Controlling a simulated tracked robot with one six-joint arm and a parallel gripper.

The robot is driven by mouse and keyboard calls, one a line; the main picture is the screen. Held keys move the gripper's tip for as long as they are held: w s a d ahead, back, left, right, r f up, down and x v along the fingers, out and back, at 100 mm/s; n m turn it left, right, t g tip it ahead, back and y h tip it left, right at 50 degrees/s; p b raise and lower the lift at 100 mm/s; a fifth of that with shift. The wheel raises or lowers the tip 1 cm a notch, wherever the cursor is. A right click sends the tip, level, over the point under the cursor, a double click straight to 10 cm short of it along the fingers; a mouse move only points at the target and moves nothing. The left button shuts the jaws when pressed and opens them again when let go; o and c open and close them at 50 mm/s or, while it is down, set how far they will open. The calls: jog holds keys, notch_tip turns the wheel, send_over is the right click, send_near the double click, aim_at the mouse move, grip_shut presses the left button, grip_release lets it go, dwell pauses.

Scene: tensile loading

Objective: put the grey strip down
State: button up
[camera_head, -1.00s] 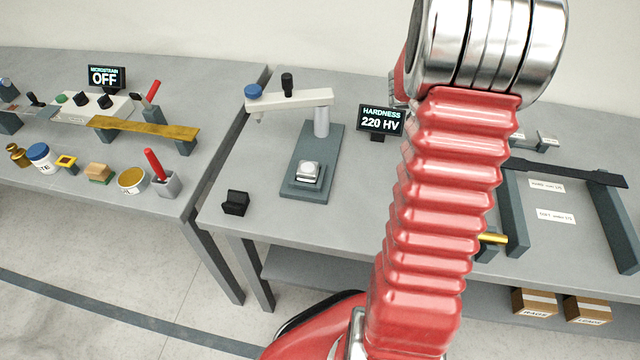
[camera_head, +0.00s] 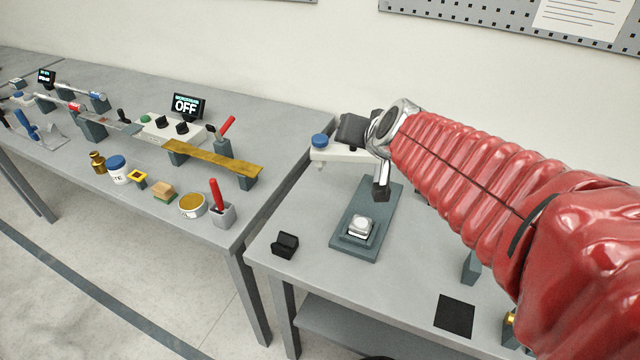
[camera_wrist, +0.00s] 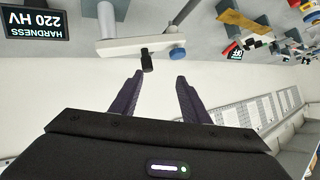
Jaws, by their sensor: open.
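My gripper (camera_wrist: 158,82) is open in the wrist view. Its two dark fingers stand apart with nothing between them. In the head view, my arm reaches across the right-hand table to the hardness tester (camera_head: 340,152), and the fingertips cannot be made out there. The wrist view shows the tester (camera_wrist: 128,45) beyond the fingertips; whether they touch it cannot be told. I see no grey strip for certain in either current view. The dark strip that lay across two supports at the right a second ago is now hidden or out of view.
A silver block sits on the tester's base (camera_head: 373,238). A black holder (camera_head: 285,245) and a flat black square (camera_head: 455,315) lie on the right-hand table (camera_head: 300,283). The left-hand table holds a brass strip (camera_head: 212,158) on supports, several small items and a display reading OFF (camera_head: 187,106).

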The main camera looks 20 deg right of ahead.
jog(key=s+a+f+n+g, duration=0.1)
jog(key=s+a+f, duration=0.1)
jog(key=s, duration=0.4)
jog(key=s+a+f+n+g, duration=0.2)
jog(key=s+a, duration=0.2)
jog(key=s, duration=0.3)
jog(key=s+a+f+n+g+y, duration=0.1)
jog(key=s+a+f+n+g, duration=0.1)
jog(key=s, duration=0.5)
jog(key=shift+s+a, duration=0.15)
jog(key=shift+a, duration=0.4)
